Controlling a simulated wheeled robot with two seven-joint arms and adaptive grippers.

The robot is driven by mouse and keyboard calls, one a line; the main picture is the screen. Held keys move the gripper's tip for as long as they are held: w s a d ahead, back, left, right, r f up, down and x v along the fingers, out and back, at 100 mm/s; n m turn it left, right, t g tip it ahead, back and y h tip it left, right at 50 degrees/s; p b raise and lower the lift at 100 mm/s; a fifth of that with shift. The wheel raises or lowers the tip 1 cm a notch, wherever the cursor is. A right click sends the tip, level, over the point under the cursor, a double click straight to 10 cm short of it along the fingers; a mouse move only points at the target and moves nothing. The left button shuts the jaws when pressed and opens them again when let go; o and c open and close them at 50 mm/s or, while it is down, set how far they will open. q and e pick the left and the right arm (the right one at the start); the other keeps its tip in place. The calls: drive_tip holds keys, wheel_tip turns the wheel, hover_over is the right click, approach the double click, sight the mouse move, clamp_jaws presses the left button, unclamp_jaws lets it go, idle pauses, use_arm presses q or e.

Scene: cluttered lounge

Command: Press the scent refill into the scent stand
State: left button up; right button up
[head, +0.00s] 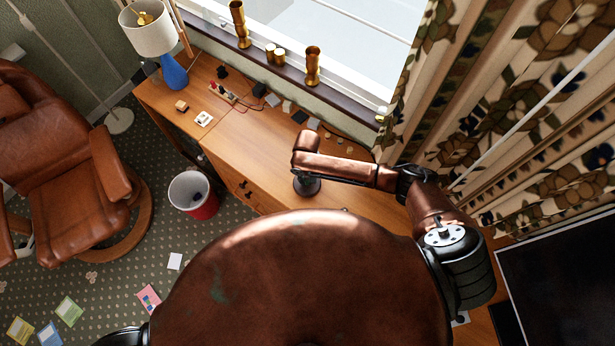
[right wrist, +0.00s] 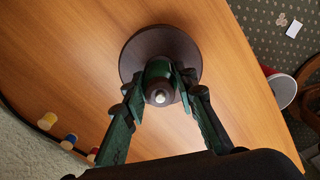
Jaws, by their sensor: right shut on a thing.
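The scent stand (right wrist: 137,50) is a dark brown round disc on the wooden desk in the right wrist view. In the head view its dark round shape (head: 309,188) shows below the end of my right arm. The scent refill (right wrist: 157,78) is a small dark green cylinder with a pale tip. My right gripper (right wrist: 164,82) is shut on the refill, one finger on each side, and holds it over the stand. The view runs along the refill, so I cannot tell whether it touches or sits in the stand. My left gripper is not in view.
The desk (head: 250,140) has clear wood around the stand. Small items and cables lie along its back edge, under the window. A blue lamp (head: 173,72) stands at the far left. A red bin (head: 203,208) stands on the floor beside the desk.

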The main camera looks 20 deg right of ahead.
drive_tip(key=shift+f+b, duration=0.3)
drive_tip(key=shift+f, duration=0.55)
drive_tip(key=o, duration=1.2)
drive_tip(key=shift+r, duration=0.1)
wheel_tip(320, 180, up, 12)
drive_tip(key=shift+f, duration=0.1)
